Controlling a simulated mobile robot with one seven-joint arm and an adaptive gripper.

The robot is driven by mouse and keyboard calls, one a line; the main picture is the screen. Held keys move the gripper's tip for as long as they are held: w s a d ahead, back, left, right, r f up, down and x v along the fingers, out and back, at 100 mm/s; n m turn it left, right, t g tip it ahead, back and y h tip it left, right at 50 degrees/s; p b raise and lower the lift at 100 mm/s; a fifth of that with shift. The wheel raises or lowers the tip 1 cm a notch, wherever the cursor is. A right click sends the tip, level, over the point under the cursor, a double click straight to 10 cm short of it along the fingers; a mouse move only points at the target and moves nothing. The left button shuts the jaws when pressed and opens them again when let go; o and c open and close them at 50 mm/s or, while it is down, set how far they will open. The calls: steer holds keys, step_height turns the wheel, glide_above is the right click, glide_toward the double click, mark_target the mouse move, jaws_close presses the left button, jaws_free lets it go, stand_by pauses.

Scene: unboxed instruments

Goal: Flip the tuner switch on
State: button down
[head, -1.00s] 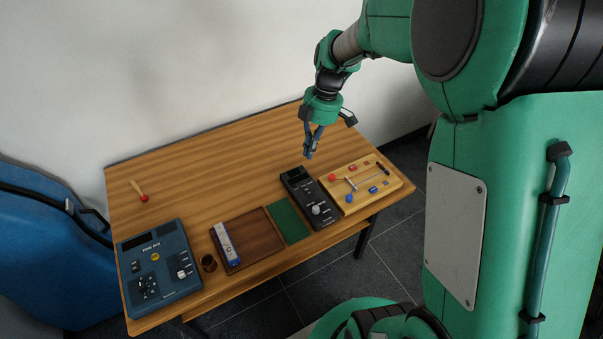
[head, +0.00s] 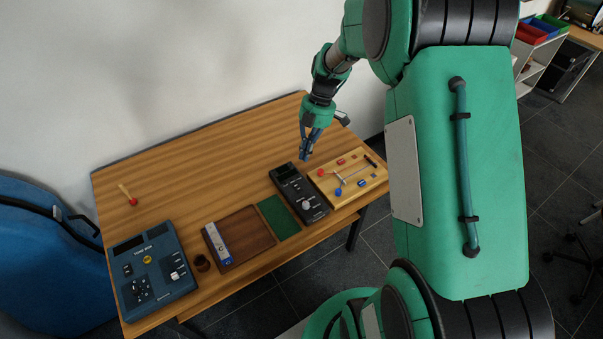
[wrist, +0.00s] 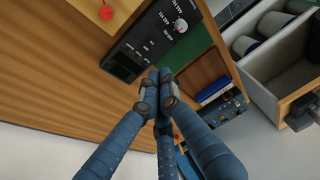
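A black instrument (head: 299,192) with a dark display at its far end and a pale knob lies right of centre on the table. It may be the tuner; its lettering is not readable in the head view. In the wrist view the black instrument (wrist: 150,45) shows a display, small controls and the pale knob. A blue console (head: 152,272) with a dial and a pale switch stands at the near left. My gripper (head: 305,158) hangs above the table near the black instrument's far end. In the wrist view its fingertips (wrist: 158,78) are together, with nothing between them.
A wooden board (head: 346,178) with coloured parts lies right of the black instrument. A green mat (head: 278,217) and a brown tray (head: 248,238) lie to its left. The table's back is clear.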

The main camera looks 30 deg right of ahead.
steer(key=b, duration=0.3)
glide_toward(296, 189)
steer(key=f, duration=0.1)
steer(key=s+a+f, duration=0.1)
steer(key=f, duration=0.1)
steer(key=a+f, duration=0.1)
steer(key=shift+s+f, duration=0.25)
steer(key=shift+f, duration=0.65)
steer(key=shift+s+f+b, duration=0.3)
steer(key=shift+f+b, duration=0.15)
steer(key=shift+f, duration=0.15)
steer(key=shift+r, duration=0.1)
steer(key=shift+w, duration=0.1)
steer(key=shift+w+r, duration=0.35)
steer(key=shift+w, duration=0.35)
steer(key=shift+r, duration=0.15)
